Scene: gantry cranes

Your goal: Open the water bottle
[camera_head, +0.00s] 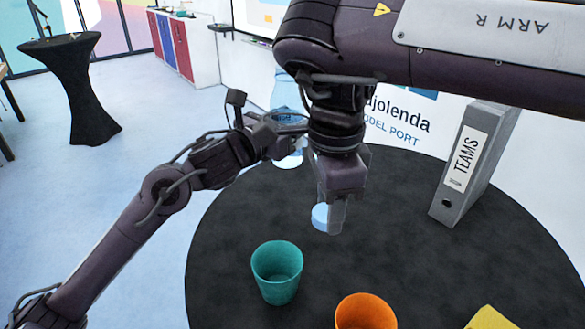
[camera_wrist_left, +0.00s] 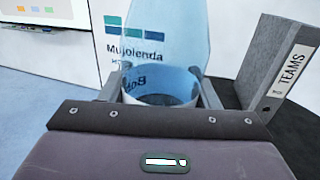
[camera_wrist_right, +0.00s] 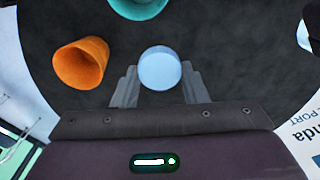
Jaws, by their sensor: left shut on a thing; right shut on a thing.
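The clear blue water bottle (camera_head: 286,92) stands upright at the back of the round table, partly hidden by my arms. My left gripper (camera_wrist_left: 160,88) is shut on the bottle around its white label band (camera_wrist_left: 150,86). The bottle's top is out of the left wrist view and hidden in the head view. My right gripper (camera_head: 331,208) points down over the table in front of the bottle. It is shut on a round light-blue cap (camera_wrist_right: 160,68), which also shows at its fingertips in the head view (camera_head: 320,216). The cap is apart from the bottle.
A teal cup (camera_head: 277,272) and an orange cup (camera_head: 364,312) stand at the front of the black round table (camera_head: 225,250). A yellow item (camera_head: 490,318) is at the lower right. A grey TEAMS binder (camera_head: 474,160) stands at the right. The table's left part is clear.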

